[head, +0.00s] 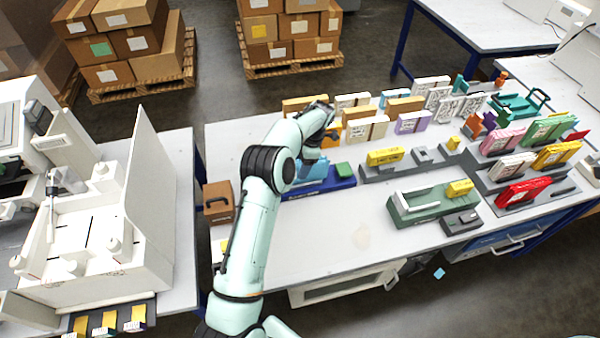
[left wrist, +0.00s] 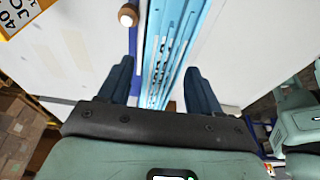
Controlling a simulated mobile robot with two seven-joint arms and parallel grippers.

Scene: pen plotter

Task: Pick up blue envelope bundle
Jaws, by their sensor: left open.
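The blue envelope bundle (head: 315,169) is light blue and stands upright in a dark blue holder (head: 325,188) on the table, left of centre in the head view. My left gripper (head: 309,157) is over it, and my arm partly covers the bundle. In the left wrist view the light blue bundle (left wrist: 172,40) runs between the two dark blue fingers of my left gripper (left wrist: 158,65). The fingers are spread apart, with a gap visible on the left side; contact is hard to tell. My right gripper is not seen.
A green block (head: 343,169) sits right beside the bundle. Upright envelope bundles stand behind it, including a purple one (head: 413,122). A grey stand with a yellow block (head: 385,156) is to the right. A brown box (head: 218,201) is at the left.

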